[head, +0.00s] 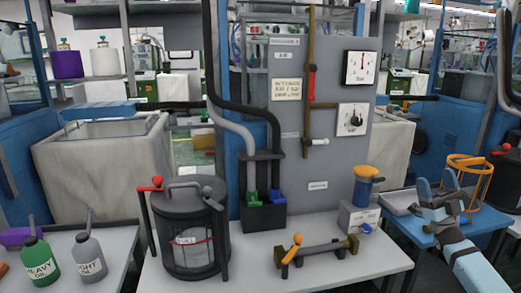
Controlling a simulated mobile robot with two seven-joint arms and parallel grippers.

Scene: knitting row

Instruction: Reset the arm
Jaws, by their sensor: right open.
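My right gripper (436,186) is at the right side of the head view, with its light blue arm coming in from the lower right. Its two blue fingers point up and away, spread apart, with nothing seen between them. It is over the small blue side table (412,222), beside an orange wire cage (474,180). Whether it touches the cage cannot be told. My left gripper is not in view.
The white table (330,268) holds a black canister (186,262), a brass-ended tool (318,254) and a yellow-and-blue device (367,185). A grey gauge panel (335,90) stands behind. Oil bottles (38,262) are at left. The front right of the white table is clear.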

